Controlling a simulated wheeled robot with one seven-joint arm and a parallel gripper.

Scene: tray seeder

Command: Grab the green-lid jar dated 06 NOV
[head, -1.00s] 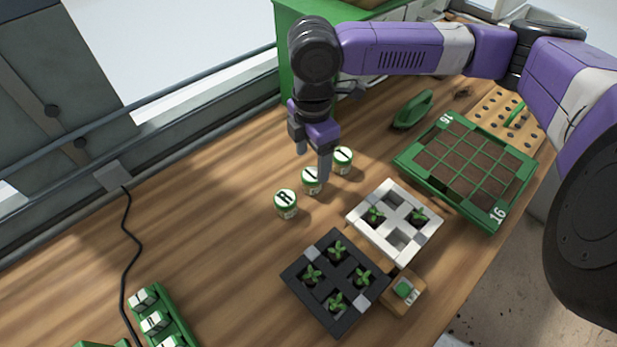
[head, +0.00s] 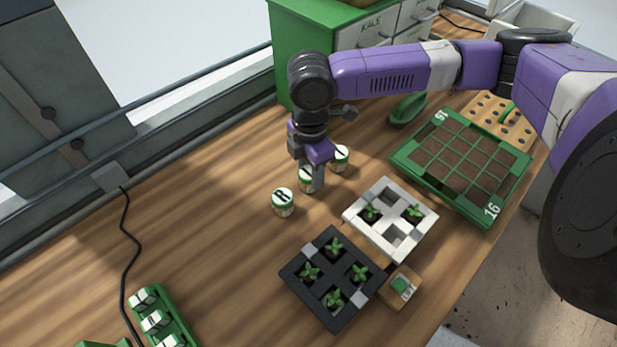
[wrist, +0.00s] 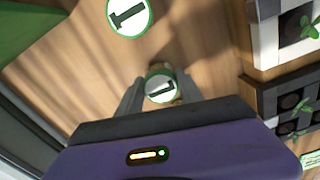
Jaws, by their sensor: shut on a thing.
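Three small white jars with green lids stand on the wooden bench: one lettered R (head: 283,202), a middle jar (head: 304,184), and one at the right (head: 340,159). My gripper (head: 311,184) points down and is shut on the middle jar, partly hiding it. In the wrist view the held jar's lid (wrist: 160,88), with a dark mark, sits between my two fingers (wrist: 161,94). The right jar's lid shows above it in the wrist view (wrist: 130,14). No date is readable on any jar. The held jar appears to be still on the bench.
A white seedling tray (head: 412,241) and a black one (head: 312,305) stand right of the jars. A green gridded soil tray (head: 402,165) is farther right. A green rack (head: 180,322) of small labelled items is at lower left.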

